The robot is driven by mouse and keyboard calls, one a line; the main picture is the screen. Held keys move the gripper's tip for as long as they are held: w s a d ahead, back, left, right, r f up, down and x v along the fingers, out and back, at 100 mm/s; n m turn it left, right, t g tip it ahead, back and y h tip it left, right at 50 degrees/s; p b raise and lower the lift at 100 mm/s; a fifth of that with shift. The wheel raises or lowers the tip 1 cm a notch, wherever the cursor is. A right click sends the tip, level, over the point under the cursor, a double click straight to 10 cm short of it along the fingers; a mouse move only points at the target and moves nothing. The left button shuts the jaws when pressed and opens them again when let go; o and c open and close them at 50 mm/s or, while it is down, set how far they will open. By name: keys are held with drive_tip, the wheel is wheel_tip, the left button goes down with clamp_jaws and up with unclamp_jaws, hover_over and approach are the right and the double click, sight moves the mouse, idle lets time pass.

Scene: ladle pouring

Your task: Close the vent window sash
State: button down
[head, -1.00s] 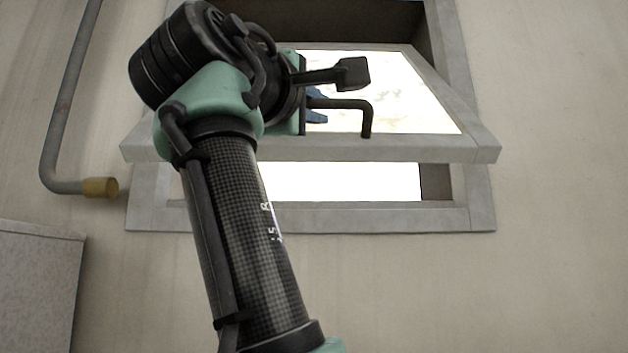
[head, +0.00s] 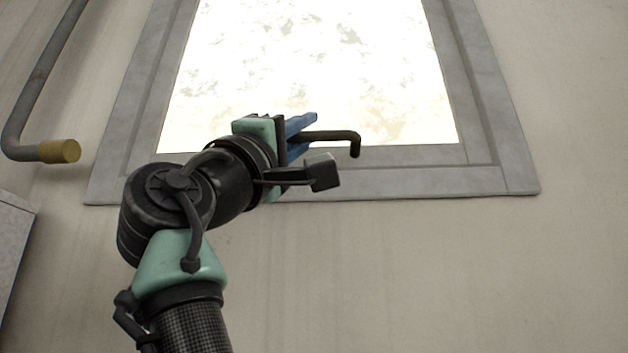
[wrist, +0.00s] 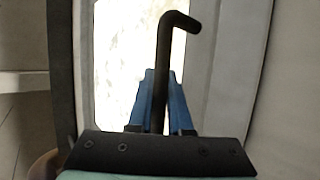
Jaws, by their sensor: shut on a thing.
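The vent window sash (head: 430,155), a grey border around a bright pane, appears to lie flat within its grey window frame (head: 505,178) in the head view. A dark bent handle (head: 342,137) is at its lower edge. My gripper (head: 304,130) has blue fingers shut on the handle. In the wrist view, the handle (wrist: 165,45) passes between the two fingers of my gripper (wrist: 160,78), its hooked end sticking out beyond the tips. Where the handle joins the sash is hidden, and the frame's top is out of view.
A grey pipe (head: 38,78) with a yellow end (head: 60,151) runs down the wall left of the window. A grey box-like thing (head: 12,250) stands at the lower left. The wall below and right of the window is clear.

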drive_tip(key=shift+w+r, duration=0.1)
drive_tip(key=shift+r, duration=0.05)
drive_tip(key=c, duration=1.3)
unclamp_jaws()
drive_tip(key=shift+r, duration=0.1)
drive_tip(key=shift+o, duration=0.9)
drive_tip(key=shift+w, duration=0.1)
drive_tip(key=b+v, duration=0.8)
drive_tip(key=v, duration=0.5)
